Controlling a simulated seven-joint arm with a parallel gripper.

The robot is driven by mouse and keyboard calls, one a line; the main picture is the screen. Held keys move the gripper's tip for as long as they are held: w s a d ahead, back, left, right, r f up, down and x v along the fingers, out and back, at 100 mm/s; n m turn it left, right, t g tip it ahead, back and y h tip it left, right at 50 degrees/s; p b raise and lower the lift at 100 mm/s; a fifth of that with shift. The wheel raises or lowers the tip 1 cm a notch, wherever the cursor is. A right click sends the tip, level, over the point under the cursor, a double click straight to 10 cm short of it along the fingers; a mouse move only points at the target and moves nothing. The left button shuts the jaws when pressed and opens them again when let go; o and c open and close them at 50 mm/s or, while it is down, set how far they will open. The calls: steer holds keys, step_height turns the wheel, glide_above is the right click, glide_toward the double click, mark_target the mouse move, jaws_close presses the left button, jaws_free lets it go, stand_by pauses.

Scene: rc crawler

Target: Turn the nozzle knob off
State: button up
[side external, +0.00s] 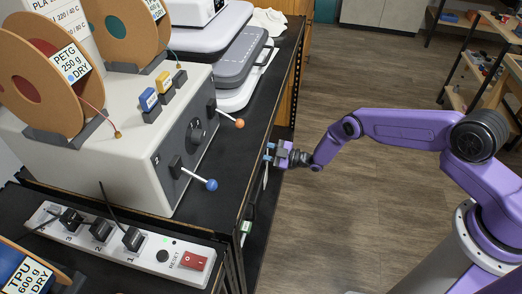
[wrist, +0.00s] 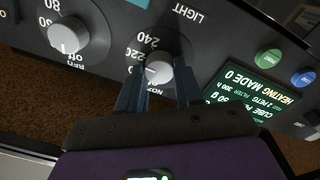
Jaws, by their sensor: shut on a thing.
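In the wrist view the nozzle knob (wrist: 158,71) is a small light-grey dial on a dark panel. The numbers 220 and 240 show around it, with a partly hidden label below. My gripper (wrist: 159,80) has one finger on each side of the knob and is shut on it. The fingers cover part of the dial, and I cannot tell exactly which mark the knob points to. In the side external view my gripper (side external: 271,152) reaches the edge of the bench from the right. The knob is hidden there.
A second grey knob (wrist: 68,35), marked "off", is left of the nozzle knob. A lit display (wrist: 250,105), a green button (wrist: 268,58) and a blue button (wrist: 303,77) are to the right. A grey spool box (side external: 115,165) stands on the bench. Open floor lies right.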

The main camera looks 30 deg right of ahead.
steer(key=shift+f+n+y, duration=0.1)
steer(key=shift+n+y, duration=0.2)
steer(key=shift+n, duration=5)
steer(key=shift+s, duration=0.1)
steer(key=o, duration=1)
steer(key=shift+o, duration=0.2)
steer(key=shift+d, duration=0.1)
steer(key=r+v, duration=0.1)
steer(key=v, duration=1.6)
steer(key=shift+d+f, duration=0.2)
steer(key=shift+f, duration=0.1)
